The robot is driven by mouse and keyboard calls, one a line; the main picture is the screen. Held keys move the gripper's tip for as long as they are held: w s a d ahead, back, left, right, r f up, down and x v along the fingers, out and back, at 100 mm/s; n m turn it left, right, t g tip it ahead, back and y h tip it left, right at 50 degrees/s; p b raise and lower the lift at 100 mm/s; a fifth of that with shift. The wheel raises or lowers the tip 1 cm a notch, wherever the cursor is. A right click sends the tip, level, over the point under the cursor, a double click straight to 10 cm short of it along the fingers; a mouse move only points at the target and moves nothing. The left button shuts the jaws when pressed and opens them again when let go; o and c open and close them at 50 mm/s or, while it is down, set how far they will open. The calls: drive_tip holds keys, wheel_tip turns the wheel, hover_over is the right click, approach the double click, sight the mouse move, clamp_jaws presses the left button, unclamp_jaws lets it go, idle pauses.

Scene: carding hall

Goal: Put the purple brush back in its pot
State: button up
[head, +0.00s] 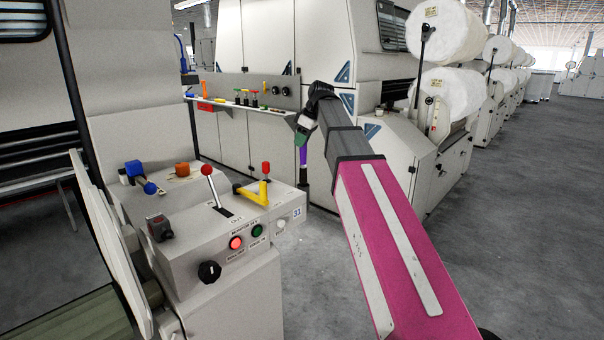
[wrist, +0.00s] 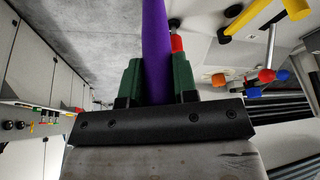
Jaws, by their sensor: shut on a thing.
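My gripper (head: 303,138) has green fingers and is shut on the purple brush (head: 303,157). The brush hangs below the fingers in the head view, with a dark lower end, clear of the console and the shelf. In the wrist view the purple brush (wrist: 156,40) stands between the two green fingers of my gripper (wrist: 157,75). I cannot pick out its pot for certain. Small dark holders with coloured tops stand on the wall shelf (head: 228,105) to the left of the gripper, too small to tell apart.
A grey control console (head: 205,245) with levers, a red button (head: 236,243) and a black knob (head: 209,271) stands at front left. Carding machines with white rolls (head: 442,98) stand to the right. The grey floor (head: 520,210) at right is open.

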sight(303, 165)
wheel_tip(303, 165, down, 11)
drive_tip(key=shift+r, duration=0.15)
idle(0.4)
drive_tip(key=o, duration=0.9)
drive_tip(key=v, duration=1.2)
drive_tip(key=s+d+f+m+h, duration=0.1)
drive_tip(key=s+d+f+m, duration=0.15)
drive_tip(key=f, duration=0.95)
drive_tip(key=s+d+f+m+h, duration=0.1)
drive_tip(key=s+d+f+m, duration=0.2)
drive_tip(key=f, duration=0.9)
drive_tip(key=s+d+f+m, duration=0.1)
drive_tip(key=s+f+m, duration=0.1)
drive_tip(key=s+f, duration=0.3)
drive_tip(key=s+d+f+m+g+h, duration=0.1)
drive_tip(key=s+d+f+m, duration=0.1)
drive_tip(key=f, duration=0.7)
drive_tip(key=s+d+f+m+h, duration=0.1)
drive_tip(key=s+d+f+m, duration=0.1)
drive_tip(key=s+f+m, duration=0.2)
drive_tip(key=shift+s+f+g, duration=0.4)
drive_tip(key=shift+s+f, duration=1.45)
drive_tip(key=shift+s, duration=0.05)
